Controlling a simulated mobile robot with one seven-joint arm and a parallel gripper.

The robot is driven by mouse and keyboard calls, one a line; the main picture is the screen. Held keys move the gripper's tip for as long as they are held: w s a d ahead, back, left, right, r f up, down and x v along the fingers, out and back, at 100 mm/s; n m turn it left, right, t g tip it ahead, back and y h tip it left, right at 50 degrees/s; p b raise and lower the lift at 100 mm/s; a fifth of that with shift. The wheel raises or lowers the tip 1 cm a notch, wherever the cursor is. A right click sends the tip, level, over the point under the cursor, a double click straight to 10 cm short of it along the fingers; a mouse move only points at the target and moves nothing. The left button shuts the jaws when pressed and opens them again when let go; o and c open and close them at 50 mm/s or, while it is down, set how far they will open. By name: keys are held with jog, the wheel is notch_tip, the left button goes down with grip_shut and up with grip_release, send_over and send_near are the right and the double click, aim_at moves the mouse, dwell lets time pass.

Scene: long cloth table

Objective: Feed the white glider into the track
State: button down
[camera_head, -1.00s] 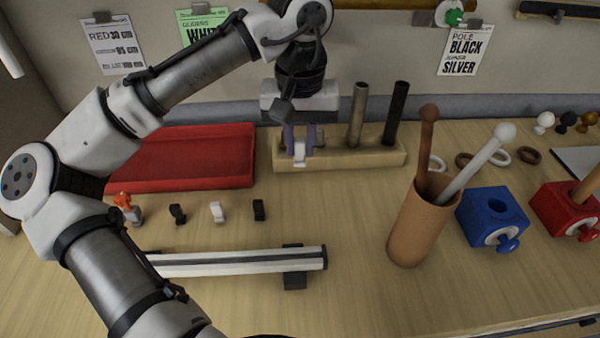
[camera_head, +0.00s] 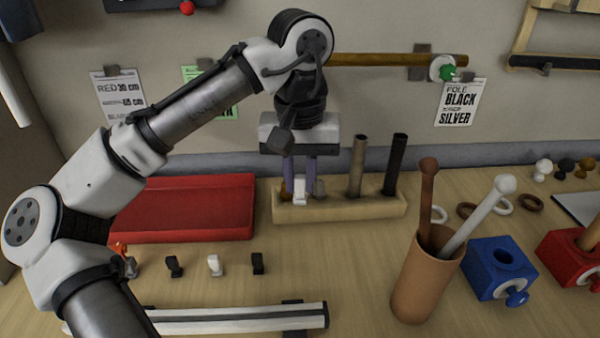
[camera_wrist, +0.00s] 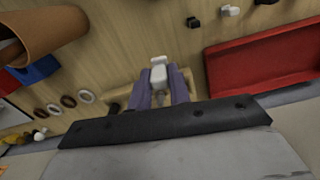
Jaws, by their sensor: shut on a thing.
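My gripper (camera_head: 300,188) is shut on a white glider (camera_head: 300,196), held between its two purple fingers, in front of the wooden holder. The held glider also shows between the fingers in the wrist view (camera_wrist: 158,75). Another white glider (camera_head: 214,265) stands on the table between a black glider (camera_head: 173,266) on its left and a second black one (camera_head: 257,263) on its right. The track (camera_head: 240,318), a pale rail with a dark slot, lies at the front of the table.
The wooden holder (camera_head: 370,207) carries a grey-brown pole (camera_head: 357,165) and a black pole (camera_head: 396,163). A red tray (camera_head: 200,222) lies at left. A brown cup (camera_head: 421,285) with two sticks, a blue block (camera_head: 497,268) and a red block (camera_head: 572,256) stand at right.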

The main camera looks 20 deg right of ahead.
jog(key=shift+f+b, duration=4.7)
jog(key=shift+f, duration=4.85)
jog(key=c, duration=1.2)
grip_release()
jog(key=shift+f, duration=0.1)
jog(key=shift+c, duration=0.2)
jog(key=shift+s+f, duration=0.1)
jog(key=shift+f, duration=0.2)
grip_shut()
notch_tip(320, 180, up, 8)
jog(key=p, duration=0.8)
jog(key=shift+f+p, duration=0.25)
jog(key=shift+p, duration=0.1)
